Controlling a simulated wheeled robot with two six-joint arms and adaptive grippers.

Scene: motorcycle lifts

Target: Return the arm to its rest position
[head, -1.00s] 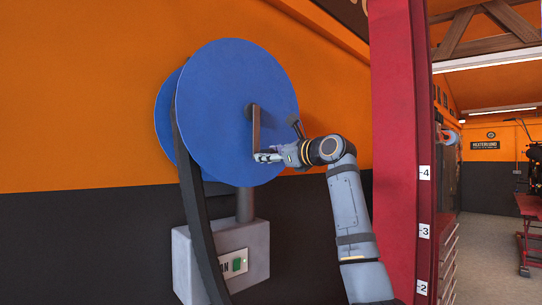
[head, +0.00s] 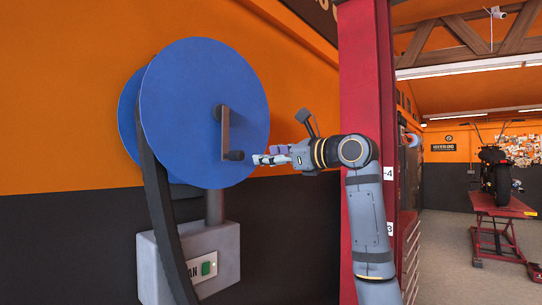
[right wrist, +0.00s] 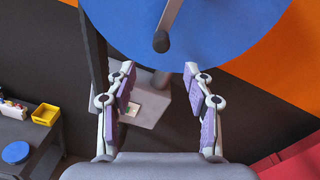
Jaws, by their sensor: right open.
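My right gripper (head: 262,159) is open and empty, just right of the crank handle (head: 233,155) on the blue reel (head: 195,105). A small gap shows between the fingertips and the knob. In the right wrist view the two purple-padded fingers (right wrist: 159,85) stand wide apart with nothing between them. The crank knob (right wrist: 161,42) is ahead of them, in front of the blue disc (right wrist: 215,30). The crank arm (head: 225,128) hangs down from the reel's hub. My left gripper is not in view.
A red post (head: 362,85) stands close behind my right arm. A grey box with a green switch (head: 209,268) is below the reel. A motorcycle (head: 495,172) sits on a red lift (head: 500,207) at the far right. A yellow bin (right wrist: 45,115) shows at the wrist view's left.

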